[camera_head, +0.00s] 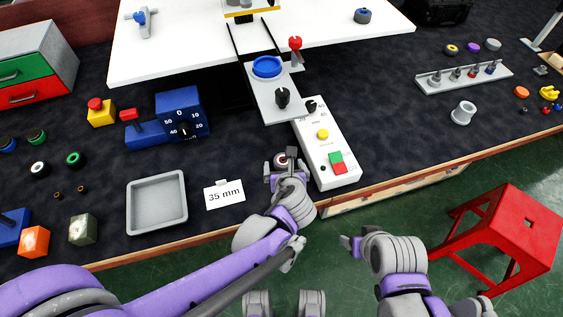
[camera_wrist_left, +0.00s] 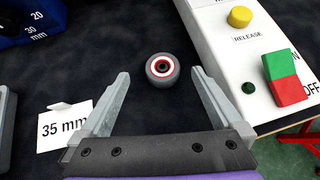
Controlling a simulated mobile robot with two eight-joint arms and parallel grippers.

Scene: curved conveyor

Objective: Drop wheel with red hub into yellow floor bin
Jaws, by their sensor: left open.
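In the head view the left gripper (camera_head: 284,170) hides part of the wheel. My right gripper (camera_head: 350,243) is over the green floor, away from the table; its jaw state is unclear. No yellow floor bin shows.
A control box (camera_head: 326,150) with buttons stands just right of the wheel. A "35 mm" card (camera_head: 224,195) and an empty grey tray (camera_head: 131,212) are left. Other wheels (camera_head: 73,159) lie farther left. A red stool (camera_head: 510,226) stands on the floor at right.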

